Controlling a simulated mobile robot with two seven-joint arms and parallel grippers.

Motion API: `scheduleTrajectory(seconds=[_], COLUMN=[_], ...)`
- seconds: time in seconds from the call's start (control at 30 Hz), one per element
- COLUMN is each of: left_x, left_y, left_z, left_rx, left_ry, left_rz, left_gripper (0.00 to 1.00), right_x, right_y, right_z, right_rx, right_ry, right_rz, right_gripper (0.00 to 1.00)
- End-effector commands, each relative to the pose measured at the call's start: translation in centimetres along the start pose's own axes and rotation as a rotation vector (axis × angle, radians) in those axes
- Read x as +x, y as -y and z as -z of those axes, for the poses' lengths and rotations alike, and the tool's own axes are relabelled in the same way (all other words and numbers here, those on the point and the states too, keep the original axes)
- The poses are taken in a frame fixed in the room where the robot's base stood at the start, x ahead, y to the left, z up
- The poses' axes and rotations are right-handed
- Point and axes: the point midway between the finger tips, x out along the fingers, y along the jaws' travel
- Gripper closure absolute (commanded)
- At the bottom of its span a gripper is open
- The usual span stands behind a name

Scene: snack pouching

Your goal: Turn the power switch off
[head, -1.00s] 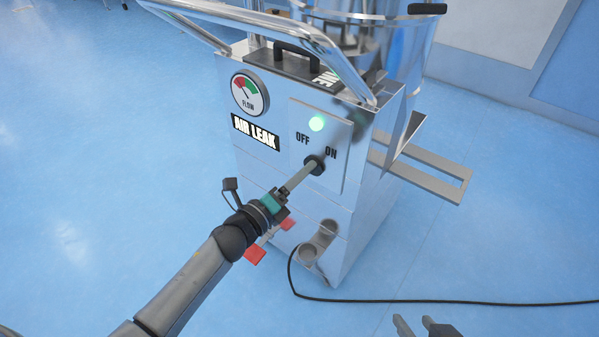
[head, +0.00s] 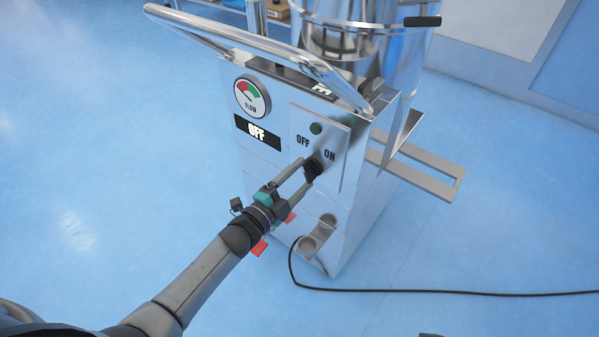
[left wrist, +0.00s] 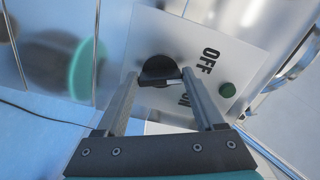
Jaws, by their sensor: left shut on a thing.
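The steel machine's front panel (head: 334,125) has OFF on the left and ON on the right. Its black switch knob (head: 315,168) sits below the labels, partly hidden by my fingers. My left gripper (head: 309,172) is shut on the knob; in the left wrist view the knob (left wrist: 160,69) lies between the two finger tips. The indicator lamp (head: 316,128) is dark green and unlit; it also shows in the left wrist view (left wrist: 227,90). The display (head: 257,133) reads OFF. Only a dark sliver, apparently my right gripper, shows at the bottom edge.
A flow gauge (head: 252,96) is above the display. A bent metal handle rail (head: 265,50) crosses over the machine's top. A flat metal bracket (head: 420,178) juts out at the right. A black cable (head: 430,292) runs across the blue floor, which is otherwise mostly open.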

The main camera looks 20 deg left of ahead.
Motion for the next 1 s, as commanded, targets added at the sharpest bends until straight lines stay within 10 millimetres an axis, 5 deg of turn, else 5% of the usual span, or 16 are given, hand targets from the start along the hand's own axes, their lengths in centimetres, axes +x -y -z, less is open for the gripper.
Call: scheduleTrajectory(seconds=[0.5, 1.0], left_x=[0.0, 0.0], left_y=[-0.1, -0.2], left_z=[0.1, 0.1], left_rx=[-0.345, -0.416], left_ry=[-0.001, -0.001], left_rz=[0.0, 0.0], left_gripper=[0.86, 0.86], right_x=[2.5, 3.0], right_y=[0.1, 0.2], right_z=[-1.9, -2.4], right_rx=[-0.002, -0.003], right_ry=[0.046, 0.053], right_rz=[0.003, 0.003], right_gripper=[0.5, 0.5])
